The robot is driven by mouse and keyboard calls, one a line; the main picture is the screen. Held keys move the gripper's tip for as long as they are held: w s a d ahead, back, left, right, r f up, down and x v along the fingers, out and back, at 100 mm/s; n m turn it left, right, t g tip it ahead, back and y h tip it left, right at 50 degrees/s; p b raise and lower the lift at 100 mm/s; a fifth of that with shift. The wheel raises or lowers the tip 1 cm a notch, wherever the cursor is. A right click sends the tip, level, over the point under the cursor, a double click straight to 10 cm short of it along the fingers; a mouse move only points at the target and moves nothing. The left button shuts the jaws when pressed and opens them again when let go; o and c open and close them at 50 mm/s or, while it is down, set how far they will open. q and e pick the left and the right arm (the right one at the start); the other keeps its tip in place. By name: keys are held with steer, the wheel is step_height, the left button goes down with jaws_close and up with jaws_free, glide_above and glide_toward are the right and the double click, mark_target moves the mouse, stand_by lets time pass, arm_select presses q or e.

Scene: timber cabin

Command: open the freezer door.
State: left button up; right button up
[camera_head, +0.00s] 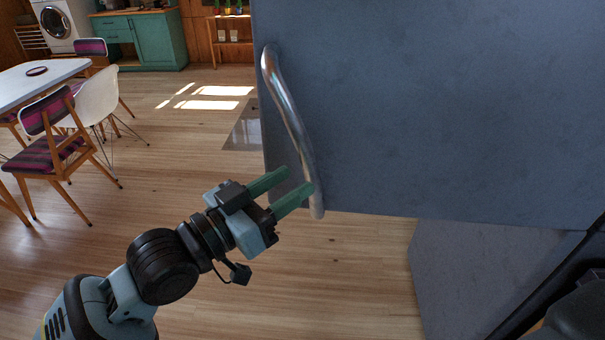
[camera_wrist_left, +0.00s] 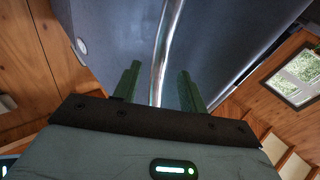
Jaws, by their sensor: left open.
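The freezer door (camera_head: 440,110) is a large blue-grey panel filling the upper right of the head view. Its long curved metal handle (camera_head: 287,110) runs down near the door's left edge. My left gripper (camera_head: 299,179) is open at the handle's lower part. In the left wrist view, the handle (camera_wrist_left: 166,50) passes between the two green fingers of my left gripper (camera_wrist_left: 160,70), with a gap visible on each side. The door also shows in that view (camera_wrist_left: 115,35). I cannot tell how deep the handle sits between the fingers. My right gripper is not in view.
A grey-blue body (camera_head: 480,275) shows below the door at the lower right. A white table (camera_head: 30,85) and chairs, including a striped one (camera_head: 55,150), stand at the left. Green cabinets (camera_head: 155,40) are at the back. The wooden floor (camera_head: 190,150) between is mostly clear.

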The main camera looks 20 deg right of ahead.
arm_select(q)
steer(key=shift+v, duration=1.1)
steer(key=shift+s+a+f, duration=0.1)
steer(key=shift+s+a, duration=0.1)
steer(key=shift+a, duration=0.1)
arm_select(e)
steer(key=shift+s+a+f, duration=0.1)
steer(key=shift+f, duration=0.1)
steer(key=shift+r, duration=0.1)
